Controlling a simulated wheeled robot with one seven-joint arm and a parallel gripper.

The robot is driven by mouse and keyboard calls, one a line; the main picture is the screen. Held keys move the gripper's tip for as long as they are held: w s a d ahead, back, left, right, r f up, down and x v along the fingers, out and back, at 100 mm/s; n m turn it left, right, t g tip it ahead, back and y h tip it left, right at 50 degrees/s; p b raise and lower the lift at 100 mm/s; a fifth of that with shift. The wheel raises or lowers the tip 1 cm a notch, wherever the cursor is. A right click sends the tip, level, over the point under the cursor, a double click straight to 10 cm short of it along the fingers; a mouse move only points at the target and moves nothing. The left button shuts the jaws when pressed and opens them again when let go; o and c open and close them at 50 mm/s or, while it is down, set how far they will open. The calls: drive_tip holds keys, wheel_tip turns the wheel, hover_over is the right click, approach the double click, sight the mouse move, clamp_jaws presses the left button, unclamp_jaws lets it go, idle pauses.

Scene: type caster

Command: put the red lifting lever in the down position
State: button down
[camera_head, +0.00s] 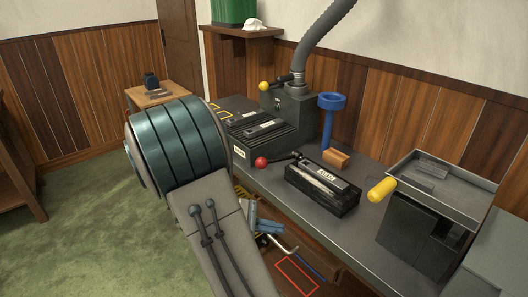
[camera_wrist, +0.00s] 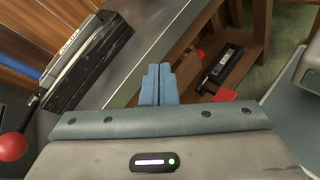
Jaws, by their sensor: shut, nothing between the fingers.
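The red lifting lever has a round red knob (camera_head: 261,162) on a dark rod. The rod runs right to the far end of a black type caster block (camera_head: 322,188) on the bench and looks near level; its exact angle is hard to tell. In the wrist view the red knob (camera_wrist: 11,147) is at the far left, beside the black block (camera_wrist: 88,62). My gripper (camera_wrist: 158,72) has its pale blue fingers shut together and empty, over the bench's front edge and apart from the lever. In the head view my arm partly hides the gripper (camera_head: 264,222).
The grey bench (camera_head: 365,222) also holds a dark machine (camera_head: 290,115) with a yellow knob, a blue post (camera_head: 327,122), a wooden block (camera_head: 336,158) and a yellow-handled device (camera_head: 420,225). A lower shelf with tools and a red outline (camera_head: 297,262) lies below the front edge.

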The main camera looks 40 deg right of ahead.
drive_tip(key=s+a+r+m+t+y, duration=0.1)
drive_tip(key=s+a+m+t+y, duration=0.1)
drive_tip(key=a+y, duration=0.3)
drive_tip(key=s+a+r+m+t+y, duration=0.1)
drive_tip(key=a+r+m+t+y, duration=0.15)
drive_tip(key=a, duration=0.45)
wheel_tip(320, 180, up, 3)
drive_tip(key=w+a+m+t+y+p, duration=0.1)
drive_tip(key=a+t+y+p, duration=0.1)
drive_tip(key=y, duration=0.1)
wheel_tip(320, 180, up, 16)
drive_tip(key=t+y+p, duration=0.2)
drive_tip(key=t+p, duration=0.1)
drive_tip(key=p, duration=1.7)
hover_over(263, 158)
drive_tip(key=s, duration=0.3)
drive_tip(key=shift+m+g, duration=0.25)
drive_tip(key=shift+m, duration=0.2)
drive_tip(key=f, duration=0.4)
drive_tip(key=w+f+p, duration=0.1)
drive_tip(key=f, duration=0.4)
drive_tip(key=w+f+p, duration=0.1)
drive_tip(key=f, duration=0.4)
drive_tip(key=shift+w, duration=0.15)
